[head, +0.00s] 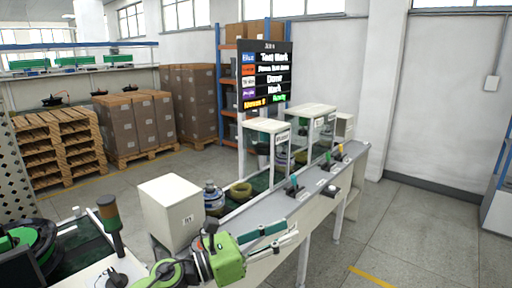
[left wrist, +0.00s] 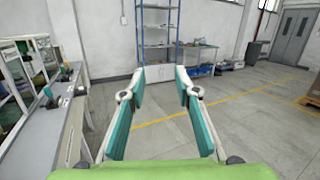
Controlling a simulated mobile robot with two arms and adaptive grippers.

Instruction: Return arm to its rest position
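My left arm, green and grey, comes in at the bottom of the head view. Its gripper (head: 288,236) points right, in front of the near side of the grey workbench (head: 310,192). In the left wrist view the gripper (left wrist: 164,78) has its two teal-padded fingers spread apart, with only floor and a shelf seen between them. It is open and empty. My right gripper is not in view.
A white box (head: 172,212), a blue-grey motor part (head: 213,198) and a yellowish ring (head: 241,190) stand left of the workbench's grey top. Glass-sided machines (head: 266,150) stand farther along. The left wrist view shows open floor (left wrist: 245,125) and a metal shelf (left wrist: 165,30).

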